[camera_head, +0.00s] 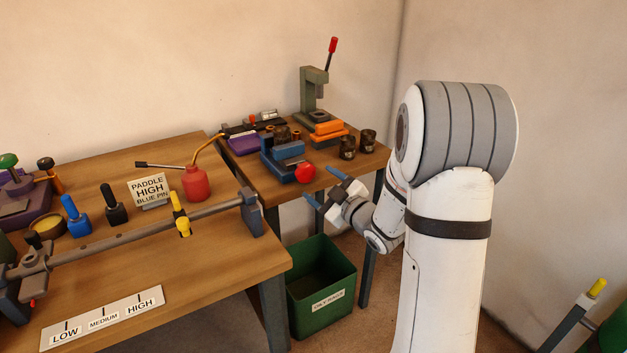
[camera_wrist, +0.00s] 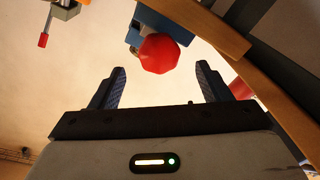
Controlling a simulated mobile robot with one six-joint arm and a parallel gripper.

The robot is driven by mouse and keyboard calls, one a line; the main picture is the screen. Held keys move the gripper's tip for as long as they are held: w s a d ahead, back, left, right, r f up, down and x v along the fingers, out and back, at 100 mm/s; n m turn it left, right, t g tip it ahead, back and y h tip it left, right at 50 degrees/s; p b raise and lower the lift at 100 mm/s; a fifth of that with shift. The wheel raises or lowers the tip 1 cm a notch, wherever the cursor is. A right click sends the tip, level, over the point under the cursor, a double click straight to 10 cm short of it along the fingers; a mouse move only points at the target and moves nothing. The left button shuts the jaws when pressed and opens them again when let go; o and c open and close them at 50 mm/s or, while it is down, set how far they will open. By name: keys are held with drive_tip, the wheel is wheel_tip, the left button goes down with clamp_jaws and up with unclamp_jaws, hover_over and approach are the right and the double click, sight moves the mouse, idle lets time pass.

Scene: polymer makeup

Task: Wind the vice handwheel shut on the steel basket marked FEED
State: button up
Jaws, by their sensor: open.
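The blue vice (camera_head: 270,158) stands on the far wooden table, with its red handwheel (camera_head: 305,173) at the front edge. A dark round item (camera_head: 282,134) is at the vice's jaws; I cannot read any FEED marking or tell how tightly it sits. My gripper (camera_head: 322,185) is open and empty, just right of and below the handwheel in the head view. In the wrist view the red handwheel (camera_wrist: 160,53) appears between and ahead of my open fingers (camera_wrist: 160,72), apart from them. Part of the blue vice shows behind it.
Two dark cups (camera_head: 347,148) stand right of the vice. A grey press (camera_head: 313,95) with a red-tipped lever stands behind. A green bin (camera_head: 321,285) sits on the floor below. The near bench (camera_head: 200,265) holds a long bar and a red oil can (camera_head: 196,184).

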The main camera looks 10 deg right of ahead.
sight(309, 175)
drive_tip(key=shift+s+d, duration=0.1)
drive_tip(key=shift+s, duration=0.1)
drive_tip(key=p, duration=0.7)
drive_tip(key=shift+w+n+p, duration=0.3)
drive_tip(key=shift+n, duration=0.1)
drive_tip(key=x, duration=0.7)
drive_tip(key=shift+w+f+p, duration=0.1)
drive_tip(key=shift+p, duration=0.25)
